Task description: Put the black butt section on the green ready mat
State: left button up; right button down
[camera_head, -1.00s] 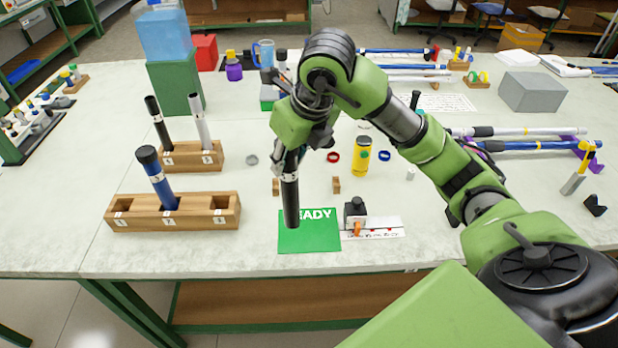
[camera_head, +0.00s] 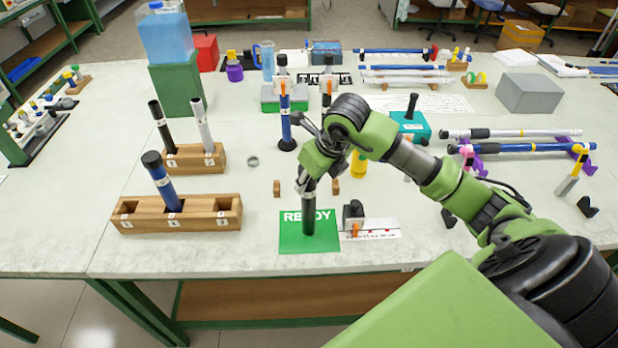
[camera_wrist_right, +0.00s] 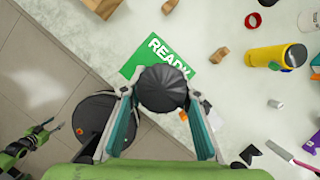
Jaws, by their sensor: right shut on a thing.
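The black butt section (camera_head: 308,213) is a dark, upright rod with a pale band near its top. My right gripper (camera_head: 307,184) is shut on its upper end. The green ready mat (camera_head: 291,240) lies flat near the table's front edge. The section's lower end is over the mat; I cannot tell whether it touches. In the right wrist view, the section's dark round top (camera_wrist_right: 163,88) sits between the fingers and covers part of the mat (camera_wrist_right: 140,60). My left gripper does not show in the head view.
A wooden rack (camera_head: 190,221) holding a blue rod (camera_head: 162,185) is to the left. Two small wooden blocks (camera_head: 277,188) stand behind the mat. Free table lies left of the mat.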

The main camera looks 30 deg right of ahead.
jog(key=shift+f, duration=0.15)
jog(key=c, duration=1.6)
grip_release()
jog(key=shift+o, duration=0.2)
jog(key=b+v, duration=0.2)
jog(key=v, duration=1)
